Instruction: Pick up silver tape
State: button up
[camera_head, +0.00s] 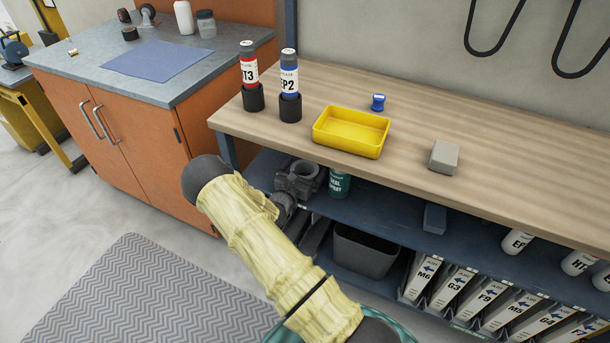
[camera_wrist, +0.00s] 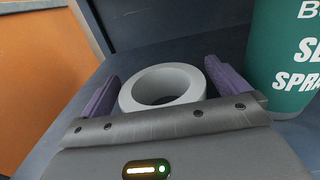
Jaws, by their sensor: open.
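The silver tape (camera_wrist: 129,98) is a light grey roll lying flat on the dark blue shelf (camera_wrist: 174,46) in the wrist view, its hole facing up. My gripper (camera_wrist: 162,71) is open, with one purple finger at the left of the roll and the other at the right. The fingers reach alongside the roll; a small gap seems to show on the left, and I cannot tell whether the right finger touches. The gripper body hides the near edge of the roll.
A green spray can (camera_wrist: 286,60) stands close at the right of my gripper; it also shows in the head view (camera_head: 339,183). An orange cabinet (camera_head: 130,135) is to the left. The wooden worktop (camera_head: 400,185) overhangs the shelf. A grey bin (camera_head: 365,252) sits below.

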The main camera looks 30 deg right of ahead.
dwell(0.4)
jog(key=c, duration=0.9)
jog(key=shift+r, duration=0.1)
jog(key=shift+r, duration=0.5)
notch_tip(320, 180, up, 2)
jog(key=shift+r+p, duration=0.25)
jog(key=shift+p, duration=0.25)
jog(key=p+v, duration=0.1)
jog(key=v, duration=1.7)
jog(key=shift+f, duration=0.1)
